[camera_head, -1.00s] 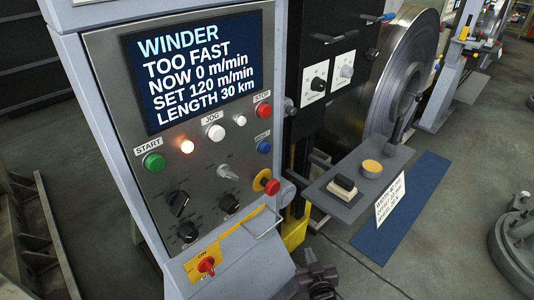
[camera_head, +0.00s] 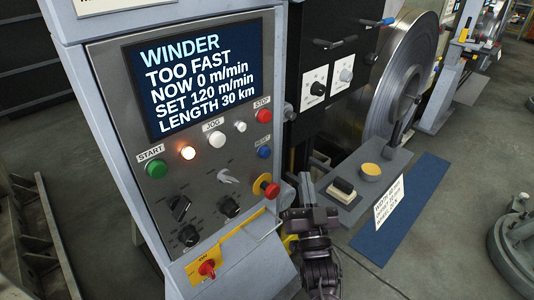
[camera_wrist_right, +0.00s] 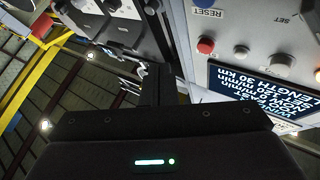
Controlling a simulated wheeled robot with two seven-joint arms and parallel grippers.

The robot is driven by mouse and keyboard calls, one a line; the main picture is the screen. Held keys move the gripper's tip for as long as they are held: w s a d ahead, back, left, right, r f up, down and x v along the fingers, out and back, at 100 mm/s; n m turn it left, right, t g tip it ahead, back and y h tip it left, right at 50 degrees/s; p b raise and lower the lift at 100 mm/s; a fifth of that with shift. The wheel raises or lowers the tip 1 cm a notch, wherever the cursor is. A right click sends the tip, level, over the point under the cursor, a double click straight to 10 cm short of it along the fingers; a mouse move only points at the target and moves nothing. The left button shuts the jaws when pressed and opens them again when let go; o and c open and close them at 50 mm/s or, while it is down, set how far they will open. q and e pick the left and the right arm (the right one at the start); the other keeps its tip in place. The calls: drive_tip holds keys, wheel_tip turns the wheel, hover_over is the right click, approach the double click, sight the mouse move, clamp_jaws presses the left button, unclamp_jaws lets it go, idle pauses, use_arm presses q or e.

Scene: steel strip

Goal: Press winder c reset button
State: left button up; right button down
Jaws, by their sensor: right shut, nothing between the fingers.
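The blue reset button (camera_head: 264,153) is on the right side of the winder's steel control panel (camera_head: 185,210), below the red stop button (camera_head: 263,116). My right gripper (camera_head: 304,184) is shut and empty, pointing up, right of the panel and lower than the reset button, apart from it. In the right wrist view, the blue button (camera_wrist_right: 203,3) is at the top edge beside its RESET label, with the red stop button (camera_wrist_right: 205,46) below it. The dark fingers (camera_wrist_right: 155,82) show there too. My left gripper is out of view.
A red emergency knob (camera_head: 268,188) on a yellow base sticks out close to my right gripper. A grey shelf (camera_head: 350,212) with a black switch and yellow button (camera_head: 371,170) is to its right. The screen (camera_head: 195,78) reads WINDER TOO FAST. A steel coil (camera_head: 405,75) stands behind.

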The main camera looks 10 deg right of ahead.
drive_tip(key=shift+w, duration=0.1)
drive_tip(key=b, duration=0.3)
approach(270, 150)
wheel_tip(270, 150, up, 3)
drive_tip(key=w+d, duration=0.2)
drive_tip(key=w, duration=0.1)
drive_tip(key=shift+w+a+r, duration=0.1)
drive_tip(key=shift+w+a, duration=0.25)
drive_tip(key=shift+w, duration=0.25)
drive_tip(key=shift+b, duration=0.3)
idle(1.0)
drive_tip(key=shift+w+a, duration=0.25)
drive_tip(key=shift+w, duration=0.1)
drive_tip(key=shift+w+a+b, duration=0.35)
drive_tip(key=shift+w+b, duration=0.1)
drive_tip(key=shift+w, duration=0.05)
idle(0.9)
drive_tip(key=shift+s, duration=0.1)
drive_tip(key=shift+s+d+p, duration=0.45)
drive_tip(key=shift+s+d, duration=0.15)
drive_tip(key=shift+s, duration=0.15)
